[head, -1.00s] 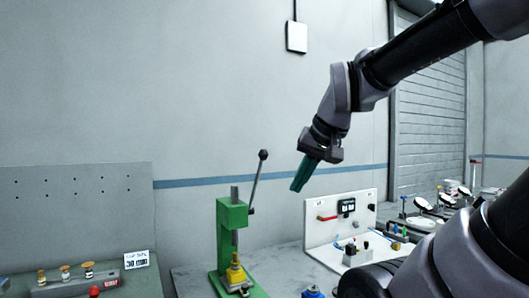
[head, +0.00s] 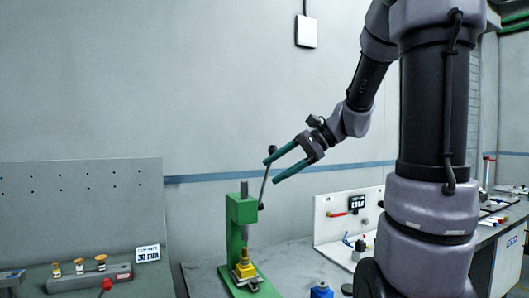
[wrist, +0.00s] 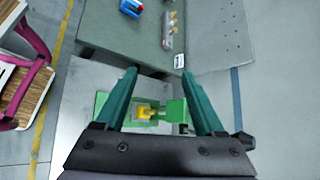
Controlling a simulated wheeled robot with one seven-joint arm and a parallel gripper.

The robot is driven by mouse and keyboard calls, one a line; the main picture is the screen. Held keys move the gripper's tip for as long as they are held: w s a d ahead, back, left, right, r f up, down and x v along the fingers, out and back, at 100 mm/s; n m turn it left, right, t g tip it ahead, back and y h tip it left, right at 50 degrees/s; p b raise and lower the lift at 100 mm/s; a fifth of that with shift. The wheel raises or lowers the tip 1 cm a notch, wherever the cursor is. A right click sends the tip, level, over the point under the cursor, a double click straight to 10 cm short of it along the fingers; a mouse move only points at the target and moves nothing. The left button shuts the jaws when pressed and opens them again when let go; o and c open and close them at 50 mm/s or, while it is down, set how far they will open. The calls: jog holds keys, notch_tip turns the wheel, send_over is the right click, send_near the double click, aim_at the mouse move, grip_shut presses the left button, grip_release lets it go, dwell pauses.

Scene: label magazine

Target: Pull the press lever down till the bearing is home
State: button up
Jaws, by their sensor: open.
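The green press (head: 238,228) stands on the grey bench, with a yellow part (head: 245,270) on its base below the ram. Its lever (head: 264,192) points up and leans slightly right, with a dark knob (head: 272,149) on top. My gripper (head: 271,171) is open, and its two green fingers reach left to the lever's upper part. I cannot tell whether the fingers touch the lever. The bearing is not distinguishable.
A pegboard bench at left holds a rack (head: 92,277) of small brass-coloured parts and a sign (head: 148,253). A blue object (head: 321,290) lies right of the press. A white panel fixture (head: 345,215) stands farther right. Bare bench lies between press and panel.

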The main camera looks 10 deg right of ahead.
jog(key=w+d+r+m+t+y, duration=0.35)
jog(key=w+d+m+t, duration=0.3)
jog(key=w+d, duration=0.5)
jog(key=x, duration=1.2)
jog(key=shift+a+m+y, duration=0.3)
jog(key=shift+m+y, duration=0.05)
jog(key=shift+w+f, duration=0.1)
jog(key=shift+w, duration=0.05)
grip_shut()
